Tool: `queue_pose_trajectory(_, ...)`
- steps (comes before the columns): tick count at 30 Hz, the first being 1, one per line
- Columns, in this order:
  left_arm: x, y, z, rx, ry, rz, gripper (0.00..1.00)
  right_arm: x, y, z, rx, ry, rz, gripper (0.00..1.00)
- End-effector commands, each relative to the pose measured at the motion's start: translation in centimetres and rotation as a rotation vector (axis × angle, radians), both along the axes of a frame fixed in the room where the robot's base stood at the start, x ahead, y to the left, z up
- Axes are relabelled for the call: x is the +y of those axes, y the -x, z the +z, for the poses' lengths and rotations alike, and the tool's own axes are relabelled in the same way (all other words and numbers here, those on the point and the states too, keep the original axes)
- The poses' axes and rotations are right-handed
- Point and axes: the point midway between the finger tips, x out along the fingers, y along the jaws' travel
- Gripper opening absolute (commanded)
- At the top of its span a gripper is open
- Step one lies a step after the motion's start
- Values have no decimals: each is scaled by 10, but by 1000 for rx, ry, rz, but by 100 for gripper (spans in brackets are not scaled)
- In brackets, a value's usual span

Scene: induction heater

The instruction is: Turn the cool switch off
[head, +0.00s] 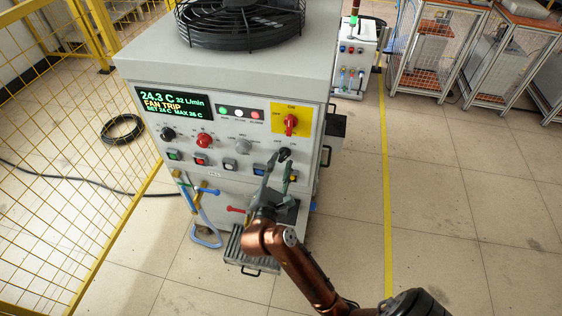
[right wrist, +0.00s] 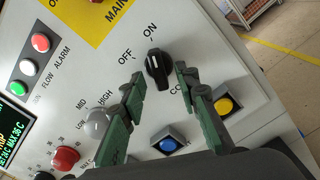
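The cool switch is a black rotary knob (head: 284,153) at the lower right of the heater's front panel. In the right wrist view the knob (right wrist: 157,68) has OFF and ON printed above it, and its white mark points roughly towards ON. The label below it is partly hidden by a finger. My right gripper (head: 281,164) is open, with its green-and-grey fingers (right wrist: 159,78) on either side of the knob. I see gaps between the fingertips and the knob; contact is not clear. My left gripper is out of view.
Blue (right wrist: 169,144) and yellow (right wrist: 224,106) push buttons sit below the knob, close to my fingers. A grey selector (right wrist: 97,121) is to the left. A red main switch (head: 290,122) on a yellow plate is above. The display (head: 172,104) reads FAN TRIP.

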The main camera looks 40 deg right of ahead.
Motion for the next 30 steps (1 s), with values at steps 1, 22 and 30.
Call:
queue_pose_trajectory(1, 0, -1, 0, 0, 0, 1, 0, -4, -4, 0, 0, 2, 1, 29)
queue_pose_trajectory(22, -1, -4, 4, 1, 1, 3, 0, -11, -9, 0, 1, 1, 0, 9)
queue_pose_trajectory(30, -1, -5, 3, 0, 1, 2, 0, -11, -9, 0, 0, 1, 0, 0)
